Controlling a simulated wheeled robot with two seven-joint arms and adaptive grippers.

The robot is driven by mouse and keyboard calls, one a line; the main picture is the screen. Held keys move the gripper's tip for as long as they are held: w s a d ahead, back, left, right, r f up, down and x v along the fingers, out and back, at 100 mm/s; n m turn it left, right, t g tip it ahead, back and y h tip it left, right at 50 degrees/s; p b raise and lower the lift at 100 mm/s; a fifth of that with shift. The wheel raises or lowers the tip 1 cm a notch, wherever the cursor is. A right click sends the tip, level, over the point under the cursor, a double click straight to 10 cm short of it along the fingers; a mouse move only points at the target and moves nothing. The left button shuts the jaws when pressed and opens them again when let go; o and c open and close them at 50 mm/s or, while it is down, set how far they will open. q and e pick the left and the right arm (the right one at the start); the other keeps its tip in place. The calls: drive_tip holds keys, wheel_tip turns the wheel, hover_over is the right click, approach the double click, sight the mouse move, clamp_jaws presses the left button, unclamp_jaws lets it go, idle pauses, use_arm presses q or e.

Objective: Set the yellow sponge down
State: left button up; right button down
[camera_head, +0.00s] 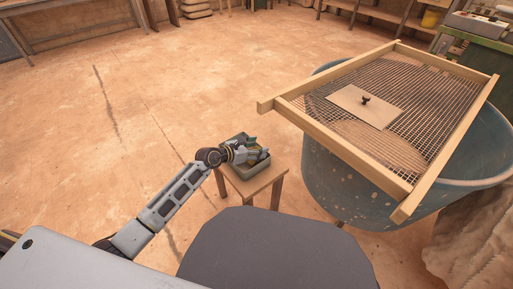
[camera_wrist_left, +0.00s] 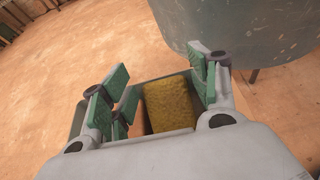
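The yellow sponge (camera_wrist_left: 170,104) shows in the left wrist view, inside a grey-green box (camera_head: 243,173). The box stands on a small wooden stool (camera_head: 262,183), and its rim also shows in the left wrist view (camera_wrist_left: 78,119). My left gripper (camera_head: 257,150) is over the box. Its green-padded fingers (camera_wrist_left: 160,80) are spread, one on each side of the sponge. A gap shows between the left finger and the sponge; the right finger is close to it, and I cannot tell whether they touch. The sponge is not clear in the head view. My right gripper is not in view.
A large blue-green tub (camera_head: 335,188) stands right of the stool, close to the box. Open floor (camera_head: 150,90) lies to the left.

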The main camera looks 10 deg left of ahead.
use_arm(q)
drive_tip(key=shift+o, duration=0.2)
drive_tip(key=shift+r, duration=0.1)
drive_tip(key=shift+r, duration=0.45)
drive_tip(key=shift+s+a+r+p, duration=0.1)
drive_tip(key=shift+r+p, duration=0.05)
drive_tip(key=shift+p, duration=0.15)
drive_tip(key=p+v, duration=0.4)
drive_tip(key=v, duration=0.7)
drive_tip(key=shift+s+a, duration=0.25)
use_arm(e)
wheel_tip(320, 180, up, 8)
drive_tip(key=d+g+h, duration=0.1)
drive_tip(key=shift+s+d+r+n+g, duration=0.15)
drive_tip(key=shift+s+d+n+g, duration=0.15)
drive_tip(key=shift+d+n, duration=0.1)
use_arm(q)
drive_tip(key=shift+r, duration=0.1)
